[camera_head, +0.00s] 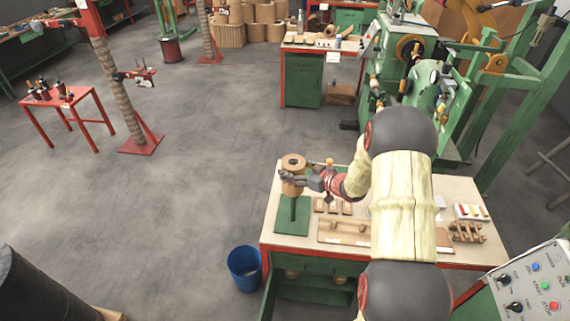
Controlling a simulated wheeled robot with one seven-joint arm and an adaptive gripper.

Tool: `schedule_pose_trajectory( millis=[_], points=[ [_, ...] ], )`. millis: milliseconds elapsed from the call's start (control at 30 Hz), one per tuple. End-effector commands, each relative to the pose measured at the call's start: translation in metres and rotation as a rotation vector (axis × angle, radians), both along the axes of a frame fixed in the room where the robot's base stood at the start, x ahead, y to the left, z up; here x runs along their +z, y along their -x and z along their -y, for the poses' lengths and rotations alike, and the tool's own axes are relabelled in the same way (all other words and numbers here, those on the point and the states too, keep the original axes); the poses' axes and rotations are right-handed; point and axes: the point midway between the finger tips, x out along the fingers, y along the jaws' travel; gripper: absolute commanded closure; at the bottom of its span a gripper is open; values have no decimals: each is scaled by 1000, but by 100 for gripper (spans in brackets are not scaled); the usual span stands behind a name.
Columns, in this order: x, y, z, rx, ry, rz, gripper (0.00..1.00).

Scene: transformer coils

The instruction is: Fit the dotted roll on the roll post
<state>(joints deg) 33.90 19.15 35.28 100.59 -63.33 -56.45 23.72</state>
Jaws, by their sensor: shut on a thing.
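A tan roll (293,163) with a dark hole in its upright top is held at the table's left end. My gripper (291,180) is shut on its side from the right. The dots are too small to make out. Directly below the roll, the green roll post (293,207) stands on a flat green base plate (284,226). The roll hides the top of the post, so I cannot tell whether the roll is around the post or just above it.
The pale worktable (270,238) carries small wooden pieces (333,206), a wooden tray (342,232) and a wooden rack (466,232) to the right. A blue bin (245,268) stands on the floor at left. A green winding machine (428,85) stands behind.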

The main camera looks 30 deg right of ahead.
Motion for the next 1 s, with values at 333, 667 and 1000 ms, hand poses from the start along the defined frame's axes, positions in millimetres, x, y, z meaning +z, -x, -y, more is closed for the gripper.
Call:
schedule_pose_trajectory(
  millis=[333, 667, 1000],
  points=[
    [-17, 0, 1, -1, 1, 2, 85],
    [-38, 0, 1, -2, 1, 3, 85],
    [-60, -1, 1, -2, 0, 4, 85]
  ],
)
